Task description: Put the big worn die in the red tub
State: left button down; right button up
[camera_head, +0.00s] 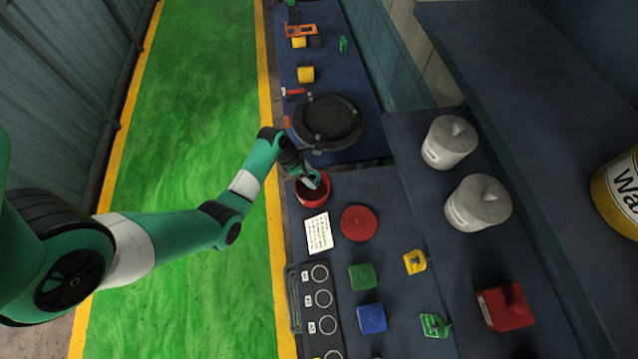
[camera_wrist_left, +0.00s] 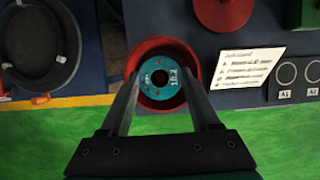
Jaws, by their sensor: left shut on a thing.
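The die is a teal round disc (camera_wrist_left: 162,92) with a dark centre hole and a "10.2" marking. In the left wrist view it sits between the two fingers of my left gripper, which is shut on it. The red tub (camera_head: 314,202) stands near the bench's left edge, below the black round drum. My left gripper (camera_head: 311,178) is over the tub, fingers pointing down at its opening. In the left wrist view the tub's rim (camera_wrist_left: 163,44) surrounds the die. I cannot tell how deep the die is. My right gripper is not in view.
A black round tray (camera_head: 328,121) is just beyond the tub. A white text card (camera_head: 319,233) and a red round lid (camera_head: 359,223) lie on the near side. A board with marked circles (camera_head: 322,311) and green and blue blocks are nearer. Two grey lidded canisters stand right.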

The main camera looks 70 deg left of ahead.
pick_arm(q)
notch_tip(320, 180, down, 5)
jog(key=shift+f+b, duration=0.15)
jog(key=shift+b, duration=0.4)
jog(key=shift+f+b, duration=0.7)
jog(key=shift+f, duration=1.3)
jog(key=shift+f, duration=0.2)
jog(key=shift+c, duration=1.9)
grip_release()
